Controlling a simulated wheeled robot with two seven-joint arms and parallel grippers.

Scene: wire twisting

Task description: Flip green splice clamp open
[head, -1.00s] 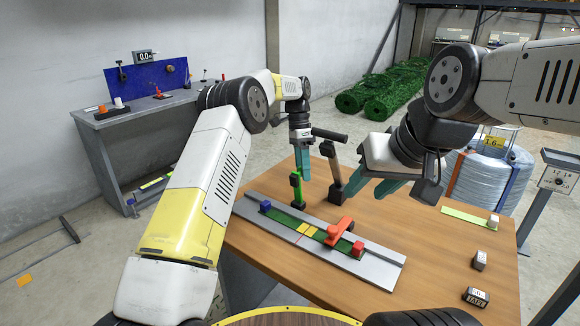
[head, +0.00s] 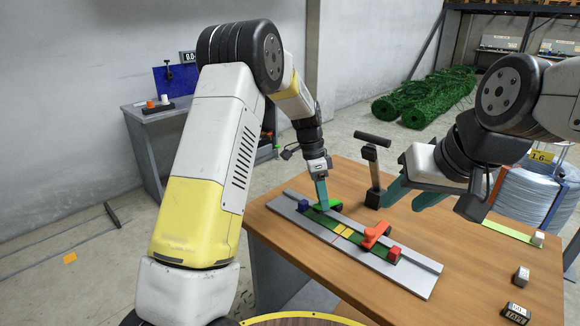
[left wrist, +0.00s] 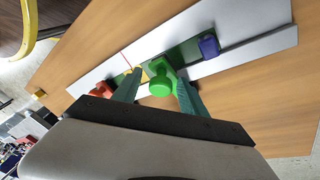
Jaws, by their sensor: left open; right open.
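The green splice clamp (head: 334,204) is at the left part of the long grey rail (head: 420,284). It looks low and flat in the head view, partly hidden by my left gripper. In the left wrist view its round green knob (left wrist: 160,87) shows between the two fingers, and I cannot tell whether it is touched. My left gripper (head: 322,204) points down over the clamp with its teal fingers apart. My right gripper (head: 408,199) is open and empty above the table, right of the black-handled post. The red clamp (head: 376,235) lies across the rail's right part.
A blue block (head: 303,205) and a red block (head: 394,254) sit on the rail at either end of the green strip. A black-handled post (head: 373,175) stands behind the rail. Small blocks lie at the table's right edge.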

